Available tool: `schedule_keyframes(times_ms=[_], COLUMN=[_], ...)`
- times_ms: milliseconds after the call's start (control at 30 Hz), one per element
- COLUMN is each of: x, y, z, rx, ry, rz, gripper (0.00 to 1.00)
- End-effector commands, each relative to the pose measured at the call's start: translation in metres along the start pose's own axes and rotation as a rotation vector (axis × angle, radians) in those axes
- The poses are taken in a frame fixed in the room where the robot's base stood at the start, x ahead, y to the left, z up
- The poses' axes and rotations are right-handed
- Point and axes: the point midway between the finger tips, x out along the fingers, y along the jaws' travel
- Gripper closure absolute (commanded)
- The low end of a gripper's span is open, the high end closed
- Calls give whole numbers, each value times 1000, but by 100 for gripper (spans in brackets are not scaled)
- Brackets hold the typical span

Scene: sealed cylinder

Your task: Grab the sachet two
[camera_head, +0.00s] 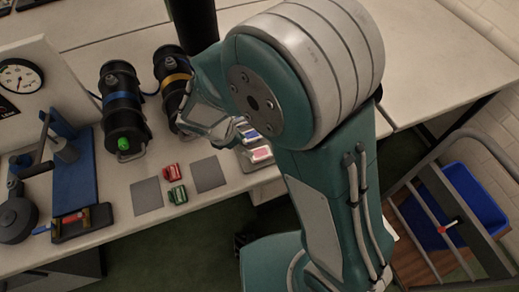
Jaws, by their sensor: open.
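Small flat packets that look like sachets lie on a light tray (250,166) near the table's front edge. One is a pink and white packet (262,154); a blue and white packet (249,134) lies behind it. I cannot read any number, so which one is sachet two is unclear. My gripper (226,130) is open and appears just left of and above the packets. My arm hides part of it and part of the tray. I cannot tell whether a finger touches a packet.
Two black cylinders, one with a blue band (122,98) and one with a yellow band (174,78), stand left of my gripper. Red (171,172) and green (178,194) pieces lie between grey squares. A gauge panel (25,80) is far left. A blue bin (470,195) is right.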

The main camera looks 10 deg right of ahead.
Motion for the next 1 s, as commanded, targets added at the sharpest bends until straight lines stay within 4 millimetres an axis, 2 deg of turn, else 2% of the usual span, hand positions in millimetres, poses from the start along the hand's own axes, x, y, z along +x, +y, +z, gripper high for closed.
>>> schedule_keyframes(times_ms=[100, 267, 533, 833, 867, 900, 933, 967, 1000], x=[17, 29, 68, 74, 74, 74, 74, 74, 74], y=[0, 0, -2, -2, -2, -2, -2, -1, -2], z=[0, -1, 0, 0, 0, 0, 0, 0, 0], rx=[1, 1, 2, 2, 2, 2, 2, 2, 2], ry=[-2, -1, -1, 0, 0, 0, 0, 0, 0], rz=[-3, -3, -4, 0, 0, 0, 0, 0, 0], gripper=[31, 31, 31, 31, 35, 53, 66, 73, 73])
